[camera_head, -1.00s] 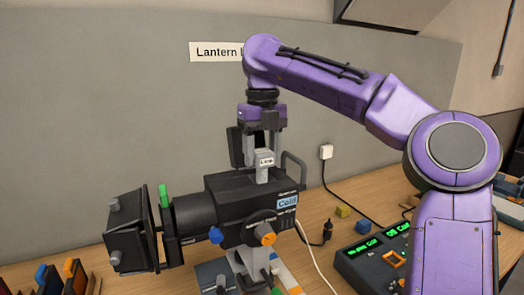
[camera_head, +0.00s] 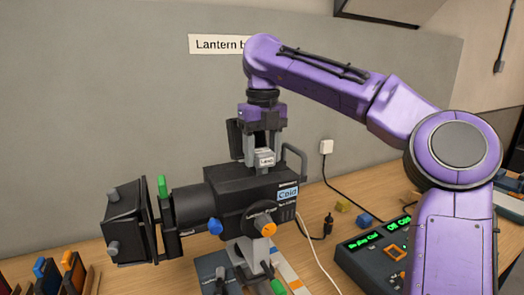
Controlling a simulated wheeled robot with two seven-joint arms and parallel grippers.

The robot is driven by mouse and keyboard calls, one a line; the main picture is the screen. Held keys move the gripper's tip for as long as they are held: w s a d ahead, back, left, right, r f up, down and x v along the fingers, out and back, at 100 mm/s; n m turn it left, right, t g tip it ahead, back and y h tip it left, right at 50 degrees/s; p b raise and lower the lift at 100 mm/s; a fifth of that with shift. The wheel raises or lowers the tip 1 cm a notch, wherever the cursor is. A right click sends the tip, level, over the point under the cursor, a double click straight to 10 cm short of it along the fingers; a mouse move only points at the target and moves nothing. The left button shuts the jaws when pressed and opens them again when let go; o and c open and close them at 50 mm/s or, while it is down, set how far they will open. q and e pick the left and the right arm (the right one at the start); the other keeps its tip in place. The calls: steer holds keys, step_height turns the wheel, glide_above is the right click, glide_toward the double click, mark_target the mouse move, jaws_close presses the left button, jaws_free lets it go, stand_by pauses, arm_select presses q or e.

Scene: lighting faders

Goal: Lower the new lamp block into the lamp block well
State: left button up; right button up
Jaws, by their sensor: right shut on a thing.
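The new lamp block (camera_head: 265,160) is a small light grey block with a white label whose text is too small to read surely. My right gripper (camera_head: 263,151) points down and is shut on it. The block is at the top of the black lantern housing (camera_head: 243,186). The well opening is hidden by the block and the housing's upper edge, so I cannot tell how deep the block sits. A blue "Cold" label (camera_head: 287,194) is on the housing's side. My left gripper is not in view.
A raised black lid (camera_head: 234,140) stands behind the gripper, and a grey handle (camera_head: 298,163) rises at the housing's right. A console (camera_head: 376,257) with green displays sits on the bench at right. Colour-frame holders (camera_head: 60,275) stand at the lower left.

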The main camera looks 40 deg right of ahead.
steer(key=shift+f, duration=0.35)
stand_by(0.4)
steer(key=o, duration=1.3)
steer(key=shift+o, duration=0.2)
steer(key=shift+r, duration=0.1)
step_height(320, 180, up, 8)
steer(key=p, duration=0.9)
